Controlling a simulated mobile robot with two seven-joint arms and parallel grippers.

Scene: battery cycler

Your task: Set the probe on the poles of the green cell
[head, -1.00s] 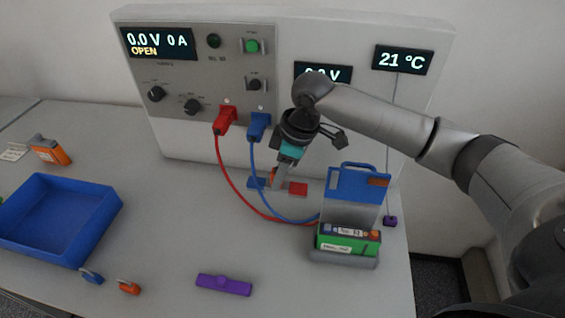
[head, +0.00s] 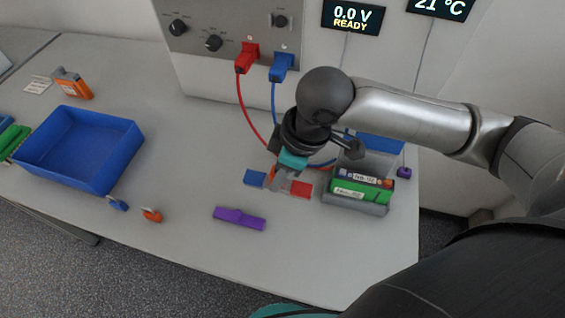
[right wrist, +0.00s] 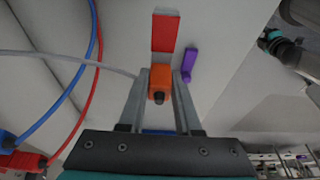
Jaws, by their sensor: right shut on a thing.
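The probe is an orange-handled bar with a blue end (head: 255,178) and a red end (head: 301,190). My right gripper (head: 275,183) is shut on its orange handle, which shows between the fingers in the right wrist view (right wrist: 160,82). The green cell (head: 360,192) lies in a grey holder (head: 352,205) just right of the probe. Its upper edge carries a bluish pole (head: 344,172) and an orange pole (head: 388,184). The probe is apart from the cell. A teal-collared part, apparently my left gripper, shows at the right wrist view's upper right; its fingers are unclear.
A purple bar (head: 238,218) lies in front of the probe. A blue tray (head: 80,150), small blue (head: 117,204) and orange (head: 151,215) pieces stand left. Red (head: 247,58) and blue (head: 282,66) plugs run cables behind my gripper. A display (head: 354,18) reads 0.0 V READY.

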